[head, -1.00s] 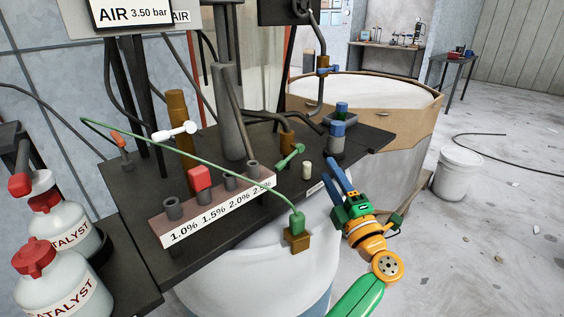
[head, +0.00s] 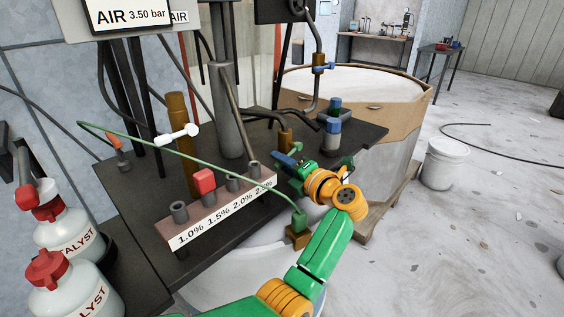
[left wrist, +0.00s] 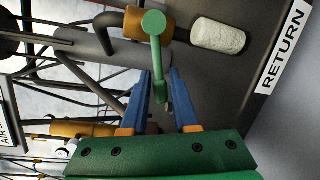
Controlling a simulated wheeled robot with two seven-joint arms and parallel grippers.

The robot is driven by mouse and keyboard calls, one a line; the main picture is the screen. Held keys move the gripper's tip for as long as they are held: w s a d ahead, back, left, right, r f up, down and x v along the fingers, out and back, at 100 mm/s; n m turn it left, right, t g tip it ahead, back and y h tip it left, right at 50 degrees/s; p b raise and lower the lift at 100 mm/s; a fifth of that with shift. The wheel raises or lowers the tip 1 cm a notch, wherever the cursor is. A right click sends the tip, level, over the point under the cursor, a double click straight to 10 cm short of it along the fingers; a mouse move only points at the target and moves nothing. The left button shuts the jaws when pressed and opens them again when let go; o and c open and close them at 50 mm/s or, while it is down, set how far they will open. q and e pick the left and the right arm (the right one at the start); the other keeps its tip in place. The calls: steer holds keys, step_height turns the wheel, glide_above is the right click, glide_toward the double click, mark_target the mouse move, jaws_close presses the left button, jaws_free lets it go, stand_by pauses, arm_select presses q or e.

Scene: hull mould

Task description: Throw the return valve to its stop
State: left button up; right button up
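The return valve has a green lever on a brass body. In the head view its lever (head: 297,147) is mostly hidden behind my left gripper (head: 287,162). In the left wrist view the lever (left wrist: 156,50) runs from its round pivot down between the two blue fingers. My left gripper (left wrist: 160,78) is open, with one finger on each side of the lever's free end. Gaps show beside the lever, though whether a finger touches it I cannot tell. The white RETURN label (left wrist: 283,50) lies to the right. My right gripper is not in view.
A rack (head: 215,215) marked with percentages, holding a red block (head: 204,181), stands left of the gripper. A green hose (head: 150,145) arches over it to a green fitting (head: 299,219). A white-handled valve (head: 176,134) stands behind. Catalyst bottles (head: 68,238) are at the left.

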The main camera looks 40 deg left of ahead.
arm_select(q)
jaws_close()
stand_by(1.1)
